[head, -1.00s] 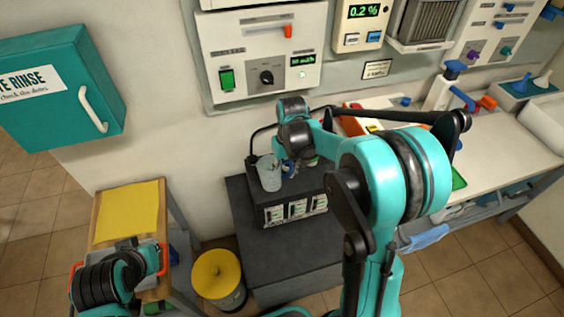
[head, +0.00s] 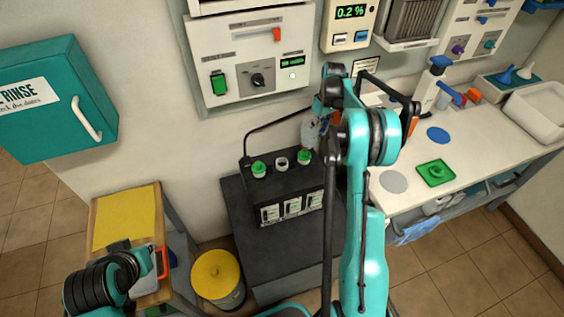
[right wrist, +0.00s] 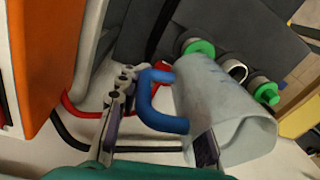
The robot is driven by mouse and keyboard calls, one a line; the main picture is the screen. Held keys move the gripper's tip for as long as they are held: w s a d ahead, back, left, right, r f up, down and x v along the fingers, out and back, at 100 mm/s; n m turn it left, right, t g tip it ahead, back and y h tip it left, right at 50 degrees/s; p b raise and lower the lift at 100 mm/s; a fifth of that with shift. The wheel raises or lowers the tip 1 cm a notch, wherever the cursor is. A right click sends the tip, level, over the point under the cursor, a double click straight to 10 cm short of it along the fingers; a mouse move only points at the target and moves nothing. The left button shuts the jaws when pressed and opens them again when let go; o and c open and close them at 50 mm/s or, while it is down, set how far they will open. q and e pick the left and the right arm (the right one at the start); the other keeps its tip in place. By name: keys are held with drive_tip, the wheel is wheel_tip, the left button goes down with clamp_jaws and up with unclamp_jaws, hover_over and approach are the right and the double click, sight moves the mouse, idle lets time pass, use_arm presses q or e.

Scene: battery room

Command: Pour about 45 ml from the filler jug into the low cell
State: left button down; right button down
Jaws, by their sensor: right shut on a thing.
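The filler jug (head: 309,132) is translucent with a blue handle, which shows in the right wrist view (right wrist: 150,108). My right gripper (head: 330,112) is shut on the jug and holds it behind the battery's right end. Its fingers partly hide the jug, and I cannot make out the liquid level. The black battery (head: 255,187) has a green cap (head: 259,169) on the left cell, an open white-rimmed middle cell (head: 282,163), and a green cap (head: 304,157) on the right. My left gripper (head: 143,268) is at a tray with red handles; its fingers are unclear.
A bench (head: 465,205) at right carries a green dish with a green cap (head: 436,172), a grey disc (head: 393,181) and a blue disc (head: 438,135). A yellow-lidded bin (head: 217,275) stands left of the battery stand. A charger panel (head: 250,60) hangs behind.

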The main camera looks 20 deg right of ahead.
sight(309, 125)
drive_tip(key=shift+a+r, duration=0.1)
drive_tip(key=shift+r, duration=0.05)
drive_tip(key=shift+s+a+r+h, duration=0.1)
drive_tip(key=shift+a+r+h, duration=0.15)
drive_tip(key=shift+h, duration=0.3)
drive_tip(key=shift+a+r+h, duration=0.15)
drive_tip(key=shift+r+h, duration=0.2)
drive_tip(key=shift+h, duration=0.2)
drive_tip(key=shift+a+r+h, duration=0.45)
drive_tip(key=shift+h, duration=0.45)
drive_tip(key=shift+a+r+h, duration=0.35)
drive_tip(key=shift+a+h, duration=0.2)
drive_tip(key=shift+h, duration=0.35)
drive_tip(key=shift+a+f+t+h+b, duration=0.1)
drive_tip(key=shift+a+t+h+b, duration=0.2)
drive_tip(key=shift+a+h+b, duration=0.5)
drive_tip(key=shift+s+h+b, duration=0.1)
drive_tip(key=shift+h+b, duration=0.2)
drive_tip(key=shift+h, duration=0.5)
drive_tip(key=shift+a+r+h, duration=0.1)
drive_tip(key=shift+r+h, duration=0.7)
drive_tip(key=shift+r, duration=0.05)
drive_tip(key=shift+r, duration=0.2)
drive_tip(key=shift+a+h+b, duration=0.35)
drive_tip(key=shift+h+b, duration=0.75)
drive_tip(key=shift+b, duration=0.05)
